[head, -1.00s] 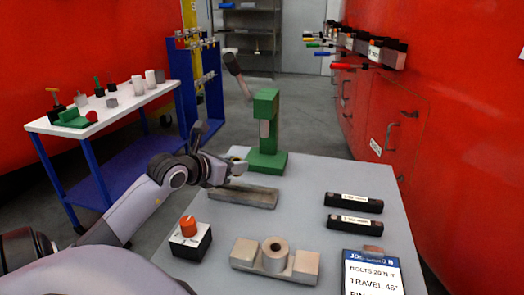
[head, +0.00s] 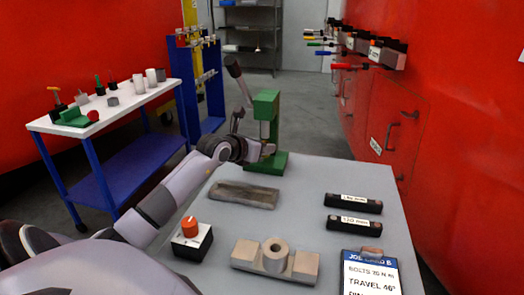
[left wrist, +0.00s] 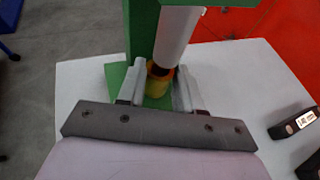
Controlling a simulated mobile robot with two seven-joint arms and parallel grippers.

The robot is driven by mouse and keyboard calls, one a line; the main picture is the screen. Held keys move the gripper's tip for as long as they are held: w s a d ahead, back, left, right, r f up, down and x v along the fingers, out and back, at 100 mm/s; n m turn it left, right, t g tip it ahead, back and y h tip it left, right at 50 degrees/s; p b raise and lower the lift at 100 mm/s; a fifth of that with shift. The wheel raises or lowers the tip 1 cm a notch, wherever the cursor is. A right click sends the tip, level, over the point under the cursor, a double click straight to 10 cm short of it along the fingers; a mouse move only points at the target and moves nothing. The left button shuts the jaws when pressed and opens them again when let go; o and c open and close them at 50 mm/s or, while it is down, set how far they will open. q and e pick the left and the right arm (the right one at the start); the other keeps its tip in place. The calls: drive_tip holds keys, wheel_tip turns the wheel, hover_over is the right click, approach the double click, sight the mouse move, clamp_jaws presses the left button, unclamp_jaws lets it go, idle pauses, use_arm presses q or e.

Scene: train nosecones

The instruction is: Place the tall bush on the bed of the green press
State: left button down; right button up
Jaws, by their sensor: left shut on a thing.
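The green press (head: 265,112) stands at the far left edge of the grey table; its green bed (head: 277,163) is at the bottom. My left gripper (head: 266,150) is at the press, over the bed. In the left wrist view, my left gripper (left wrist: 158,92) is shut on a yellow, brass-like bush (left wrist: 157,88) with a dark opening on top, which I take as the tall bush. The press's grey ram (left wrist: 178,36) is just above it and partly overlaps it. I cannot tell whether the bush touches the bed. My right gripper is out of view.
A blue cart (head: 130,165) stands left.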

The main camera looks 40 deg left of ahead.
use_arm(q)
drive_tip(key=shift+s+f, duration=0.1)
drive_tip(key=shift+f, duration=0.65)
drive_tip(key=shift+f, duration=0.2)
drive_tip(key=c, duration=0.7)
unclamp_jaws()
drive_tip(key=shift+c, duration=0.2)
drive_tip(key=shift+r, duration=0.1)
drive_tip(key=shift+r, duration=0.2)
drive_tip(key=shift+s, duration=0.3)
drive_tip(key=v, duration=1.1)
drive_tip(key=shift+s+r, duration=0.1)
drive_tip(key=shift+s, duration=0.1)
